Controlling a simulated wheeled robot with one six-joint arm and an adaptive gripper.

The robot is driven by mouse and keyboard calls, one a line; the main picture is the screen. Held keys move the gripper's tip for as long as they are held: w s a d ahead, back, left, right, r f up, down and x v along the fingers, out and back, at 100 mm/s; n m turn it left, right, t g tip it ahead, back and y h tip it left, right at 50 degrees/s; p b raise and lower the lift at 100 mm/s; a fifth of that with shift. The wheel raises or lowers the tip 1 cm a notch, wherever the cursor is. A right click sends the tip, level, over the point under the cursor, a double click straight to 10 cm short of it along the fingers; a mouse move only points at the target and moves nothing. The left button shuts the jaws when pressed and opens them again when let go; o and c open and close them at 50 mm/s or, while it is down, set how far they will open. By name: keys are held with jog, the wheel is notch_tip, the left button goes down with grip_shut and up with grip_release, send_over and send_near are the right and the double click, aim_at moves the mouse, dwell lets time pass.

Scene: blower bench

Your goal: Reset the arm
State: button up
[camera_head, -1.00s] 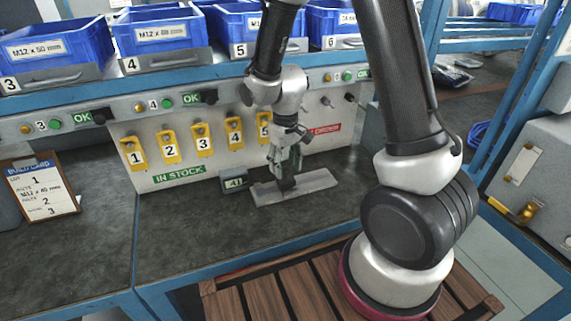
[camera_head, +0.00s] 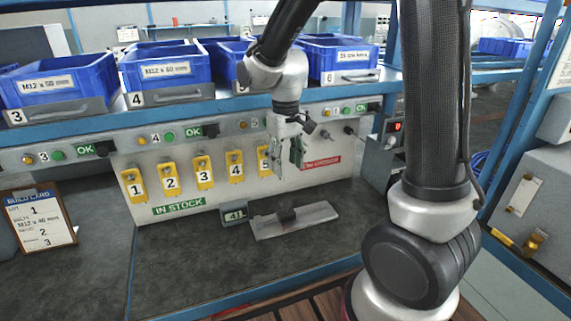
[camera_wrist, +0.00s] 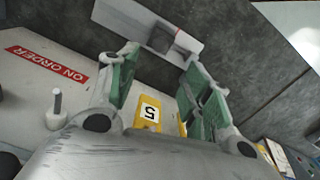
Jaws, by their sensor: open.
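My gripper (camera_head: 287,153) hangs from the raised arm in front of the bench's back panel, near the yellow tag 5 (camera_head: 264,160). Its two green-padded fingers are spread apart with nothing between them, also in the wrist view (camera_wrist: 158,75).
Blue bins (camera_head: 60,83) line the shelf above. Yellow tags (camera_head: 169,176) hang on the panel. A small display reading 41 (camera_head: 235,213) stands beside the plate. A build card (camera_head: 44,217) leans at left. The front bench top (camera_head: 190,255) is clear.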

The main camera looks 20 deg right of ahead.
jog(key=s+d+r+m+t, duration=0.1)
jog(key=s+d+r+t, duration=0.1)
jog(key=s+d+r, duration=0.4)
jog(key=s+d+r+m+t, duration=0.1)
jog(key=s+d+r, duration=0.5)
jog(key=s, duration=0.7)
jog(key=shift+r+m+t, duration=0.3)
jog(key=shift+r+t, duration=0.4)
jog(key=shift+r, duration=0.2)
